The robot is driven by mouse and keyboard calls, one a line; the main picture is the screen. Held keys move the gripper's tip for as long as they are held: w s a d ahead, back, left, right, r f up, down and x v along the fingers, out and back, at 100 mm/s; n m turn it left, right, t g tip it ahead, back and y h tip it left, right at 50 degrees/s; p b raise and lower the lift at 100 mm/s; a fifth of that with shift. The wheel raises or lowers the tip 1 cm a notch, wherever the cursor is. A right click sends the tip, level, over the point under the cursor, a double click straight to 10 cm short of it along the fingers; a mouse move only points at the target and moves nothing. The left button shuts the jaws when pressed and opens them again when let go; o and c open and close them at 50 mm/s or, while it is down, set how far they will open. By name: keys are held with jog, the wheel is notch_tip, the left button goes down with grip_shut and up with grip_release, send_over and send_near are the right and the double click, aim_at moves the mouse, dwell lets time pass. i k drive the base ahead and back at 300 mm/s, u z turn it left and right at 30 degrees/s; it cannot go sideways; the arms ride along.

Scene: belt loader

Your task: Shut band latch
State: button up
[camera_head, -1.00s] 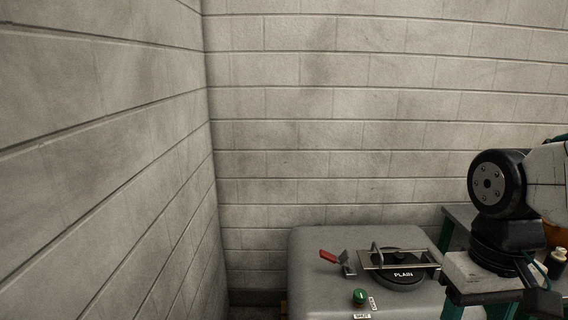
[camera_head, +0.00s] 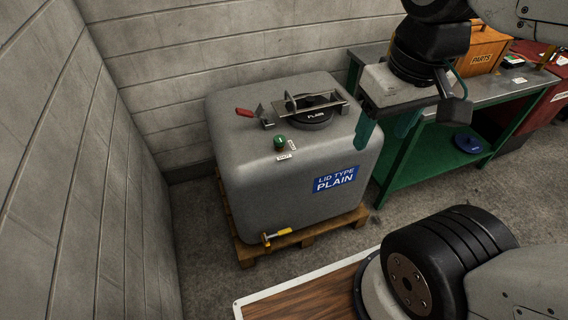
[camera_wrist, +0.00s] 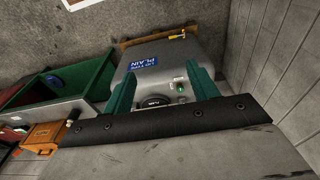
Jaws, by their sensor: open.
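A grey tank (camera_head: 240,180) stands on a wooden pallet. On its top is a black round lid marked PLAIN (camera_head: 315,116), with a metal band and handle (camera_head: 318,100) across it. A metal latch piece (camera_head: 265,114) sits left of the lid, and its red lever (camera_head: 244,112) points left, away from the lid. My gripper (camera_head: 388,130) is open and empty, right of the lid in the head view. In the wrist view its teal fingers (camera_wrist: 162,75) are spread, with the tank (camera_wrist: 165,60) beyond them. The lid (camera_wrist: 153,101) shows partly there; the red lever is hidden.
A green knob (camera_head: 280,142) with a small label is on the tank's front top edge. A yellow-handled tap (camera_head: 278,235) is low on its front. A green workbench (camera_head: 440,160) with an orange parts box (camera_head: 478,50) stands right. Block walls (camera_head: 165,60) close in behind and left.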

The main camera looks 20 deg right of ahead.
aim_at(240, 112)
jog(key=u, duration=1.35)
jog(key=i, duration=0.45)
jog(key=z, duration=2.4)
